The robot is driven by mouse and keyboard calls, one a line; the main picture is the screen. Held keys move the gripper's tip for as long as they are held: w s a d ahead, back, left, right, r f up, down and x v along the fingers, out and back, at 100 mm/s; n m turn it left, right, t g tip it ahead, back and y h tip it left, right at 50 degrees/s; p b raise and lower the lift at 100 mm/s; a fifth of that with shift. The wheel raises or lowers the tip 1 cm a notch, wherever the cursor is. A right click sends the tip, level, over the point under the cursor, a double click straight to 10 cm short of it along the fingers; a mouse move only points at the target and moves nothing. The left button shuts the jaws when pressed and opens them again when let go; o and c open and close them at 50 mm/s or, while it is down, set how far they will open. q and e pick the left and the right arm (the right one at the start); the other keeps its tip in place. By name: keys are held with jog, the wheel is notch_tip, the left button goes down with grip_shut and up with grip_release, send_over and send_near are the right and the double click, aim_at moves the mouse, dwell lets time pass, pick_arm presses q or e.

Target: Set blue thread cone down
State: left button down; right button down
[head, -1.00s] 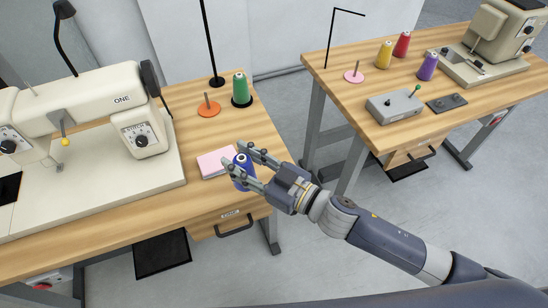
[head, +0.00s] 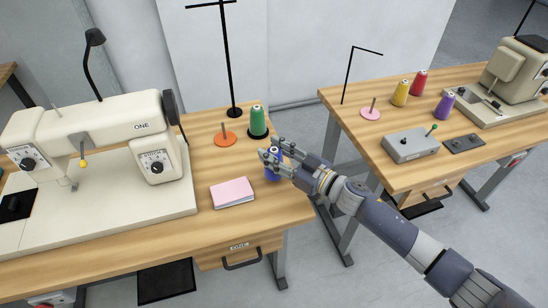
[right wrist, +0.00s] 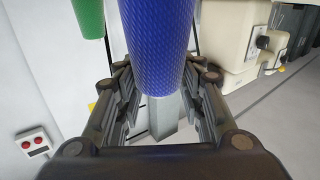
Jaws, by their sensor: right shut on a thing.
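The blue thread cone (head: 272,172) is between the fingers of my right gripper (head: 276,159), near the right edge of the left table. In the right wrist view the blue cone (right wrist: 158,45) fills the space between the fingers of the right gripper (right wrist: 160,98), which is shut on it. The cone looks roughly upright in the head view. The fingers hide part of it, and I cannot tell whether its base touches the table. My left gripper is not in view.
A pink pad (head: 232,192) lies left of the cone. Behind are an orange spindle disc (head: 226,139), a green cone (head: 257,120) and a black thread stand (head: 228,60). Sewing machine ONE (head: 120,145) stands left. A gap separates the second table (head: 375,135).

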jog(key=shift+f, duration=1.1)
jog(key=c, duration=1.1)
grip_release()
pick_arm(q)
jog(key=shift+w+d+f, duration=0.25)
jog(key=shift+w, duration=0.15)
pick_arm(e)
jog(key=shift+o, duration=0.2)
jog(key=shift+r, duration=0.2)
jog(key=shift+s+d+f, duration=0.1)
jog(key=shift+s+d, duration=0.1)
jog(key=shift+d, duration=0.05)
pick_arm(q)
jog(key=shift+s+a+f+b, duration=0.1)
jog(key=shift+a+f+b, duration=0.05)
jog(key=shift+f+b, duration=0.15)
pick_arm(e)
jog(key=v, duration=1.1)
jog(key=shift+s+d, duration=0.15)
jog(key=shift+s, duration=0.05)
